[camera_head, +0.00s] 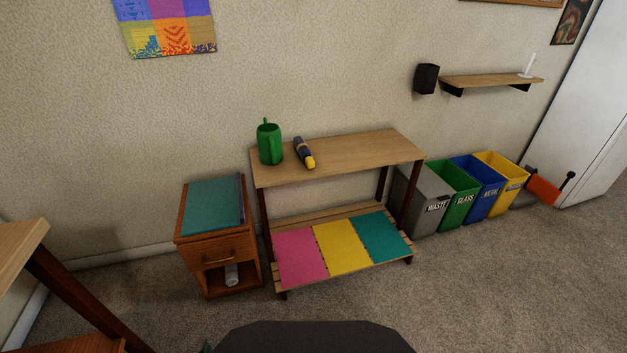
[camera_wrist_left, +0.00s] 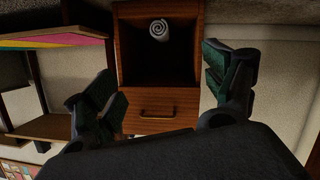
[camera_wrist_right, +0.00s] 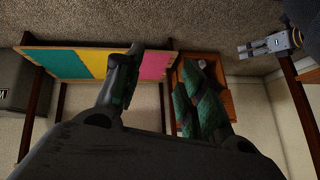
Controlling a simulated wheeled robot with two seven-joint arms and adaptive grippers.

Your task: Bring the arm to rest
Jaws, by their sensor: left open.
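My left gripper (camera_wrist_left: 165,90) is open and empty in the left wrist view, its two green-padded fingers wide apart. Beyond them is the wooden cabinet (camera_wrist_left: 160,103) with an open compartment and a rolled white item inside. In the head view only a small green bit of the left gripper (camera_head: 206,347) shows at the bottom edge. My right gripper (camera_wrist_right: 163,60) shows in the right wrist view, its fingers apart with nothing between them. The shelf unit with coloured mats lies beyond it. The right gripper is not visible in the head view.
A wooden table (camera_head: 18,240) is at the left edge. Carpet in front is clear.

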